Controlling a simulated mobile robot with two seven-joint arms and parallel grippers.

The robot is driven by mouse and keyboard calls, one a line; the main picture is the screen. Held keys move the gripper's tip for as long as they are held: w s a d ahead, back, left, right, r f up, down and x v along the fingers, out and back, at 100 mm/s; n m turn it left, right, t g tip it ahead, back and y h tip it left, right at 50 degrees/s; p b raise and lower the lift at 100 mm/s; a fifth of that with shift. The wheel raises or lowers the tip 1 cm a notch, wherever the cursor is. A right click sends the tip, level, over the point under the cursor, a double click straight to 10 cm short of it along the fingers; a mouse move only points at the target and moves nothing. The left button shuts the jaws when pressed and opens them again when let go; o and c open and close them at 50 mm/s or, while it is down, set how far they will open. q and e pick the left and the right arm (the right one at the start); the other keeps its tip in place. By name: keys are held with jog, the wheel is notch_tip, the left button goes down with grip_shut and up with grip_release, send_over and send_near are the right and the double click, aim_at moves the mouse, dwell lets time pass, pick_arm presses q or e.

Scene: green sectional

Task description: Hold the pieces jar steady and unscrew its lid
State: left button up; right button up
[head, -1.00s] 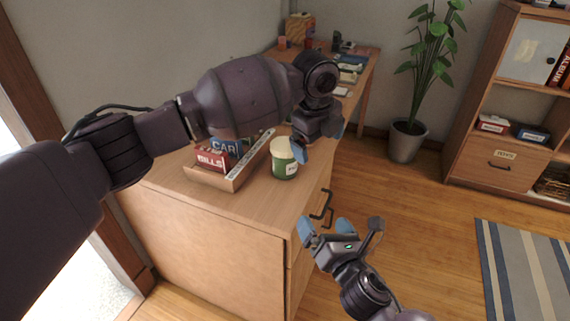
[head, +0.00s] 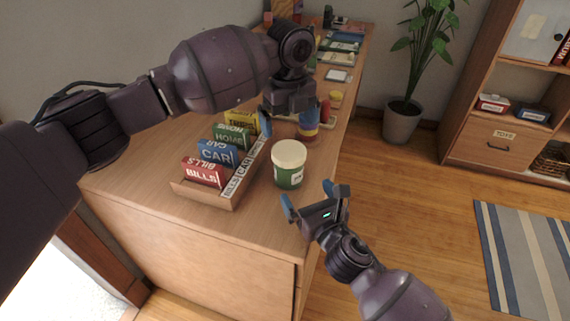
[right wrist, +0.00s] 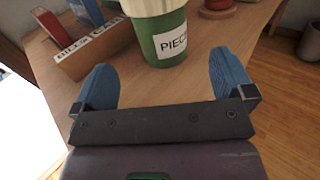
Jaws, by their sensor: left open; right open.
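The pieces jar (head: 288,176) is green with a white label and stands upright on the wooden cabinet top. Its cream lid (head: 289,154) sits on it. In the right wrist view the jar (right wrist: 170,47) shows the label's first letters, with the lid (right wrist: 150,5) cut by the top edge. My right gripper (head: 314,197) is open and empty, in front and to the right of the jar, its fingers pointing toward it. My left gripper (head: 290,128) is open, just behind the jar and above the surface; its fingers are apart from the lid.
A wooden file tray (head: 207,196) with labelled card boxes stands close to the jar's left. Behind the left gripper are a red and yellow item (head: 310,125) and a small yellow lid (head: 336,96). The cabinet's front right edge is near the jar.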

aim_at(289, 150)
jog(key=x, duration=1)
jog(key=shift+w+a, duration=0.15)
jog(key=shift+w, duration=0.05)
jog(key=c, duration=1.4)
pick_arm(q)
jog(key=shift+s+f, duration=0.15)
jog(key=shift+f, duration=0.05)
pick_arm(e)
jog(key=shift+c, duration=1.4)
pick_arm(q)
jog(key=shift+d+f, duration=0.1)
jog(key=shift+d, duration=0.05)
pick_arm(e)
jog(key=shift+c, duration=0.3)
pick_arm(q)
jog(key=m, duration=0.4)
jog(key=shift+m, duration=0.3)
jog(key=m, duration=0.4)
jog(key=shift+r, duration=0.25)
jog(key=shift+f, duration=4)
